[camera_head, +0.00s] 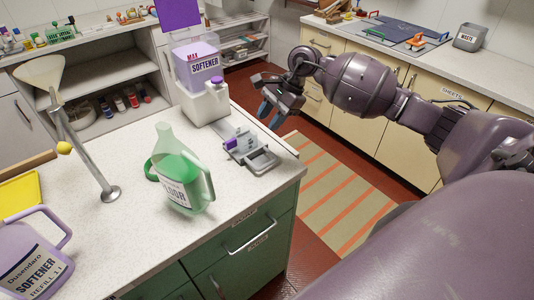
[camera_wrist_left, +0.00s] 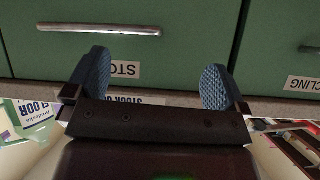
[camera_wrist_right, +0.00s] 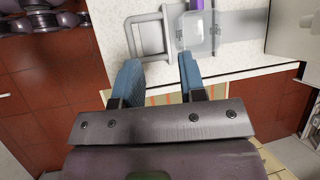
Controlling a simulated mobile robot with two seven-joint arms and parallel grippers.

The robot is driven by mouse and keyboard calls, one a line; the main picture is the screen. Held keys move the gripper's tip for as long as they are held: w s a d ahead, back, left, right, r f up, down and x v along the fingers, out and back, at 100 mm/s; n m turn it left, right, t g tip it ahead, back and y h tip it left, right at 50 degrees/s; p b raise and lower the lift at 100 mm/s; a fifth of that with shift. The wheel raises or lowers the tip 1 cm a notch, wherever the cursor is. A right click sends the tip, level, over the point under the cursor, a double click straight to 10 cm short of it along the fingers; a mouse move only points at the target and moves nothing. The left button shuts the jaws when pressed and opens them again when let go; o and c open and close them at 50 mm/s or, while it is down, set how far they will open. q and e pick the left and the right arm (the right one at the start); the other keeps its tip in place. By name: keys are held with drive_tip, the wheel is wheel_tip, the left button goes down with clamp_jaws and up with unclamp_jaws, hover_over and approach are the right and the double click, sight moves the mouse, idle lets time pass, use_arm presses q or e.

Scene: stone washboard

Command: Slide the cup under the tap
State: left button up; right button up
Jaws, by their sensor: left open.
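A small clear cup (camera_head: 243,141) appears to sit on a grey slide rail (camera_head: 263,162) on the worktop; I cannot see its contents clearly. In the right wrist view the clear cup (camera_wrist_right: 195,32) is beyond my fingertips, with a purple part (camera_wrist_right: 197,4) beside it. The white dispenser (camera_head: 207,104) with its purple softener tank (camera_head: 197,68) stands behind the rail; its tap is hard to make out. My right gripper (camera_head: 268,106) is open and empty, above and right of the cup, apart from it. My left gripper (camera_wrist_left: 155,68) is open and empty, facing green drawers.
A green-tinted floor-cleaner jug (camera_head: 180,178) stands left of the rail. A funnel on a metal stand (camera_head: 88,155) and a purple softener jug (camera_head: 35,255) are farther left. The counter edge is close to the rail's right. Floor beyond is open.

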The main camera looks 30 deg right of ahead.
sight(269, 163)
drive_tip(key=s+f, duration=0.1)
drive_tip(key=f, duration=0.2)
drive_tip(key=s+a+f+g+h, duration=0.1)
drive_tip(key=f, duration=0.3)
drive_tip(key=s+a+f+m+g+p, duration=0.1)
drive_tip(key=f, duration=0.3)
drive_tip(key=shift+f+h, duration=0.1)
drive_tip(key=shift+h, duration=0.3)
clamp_jaws()
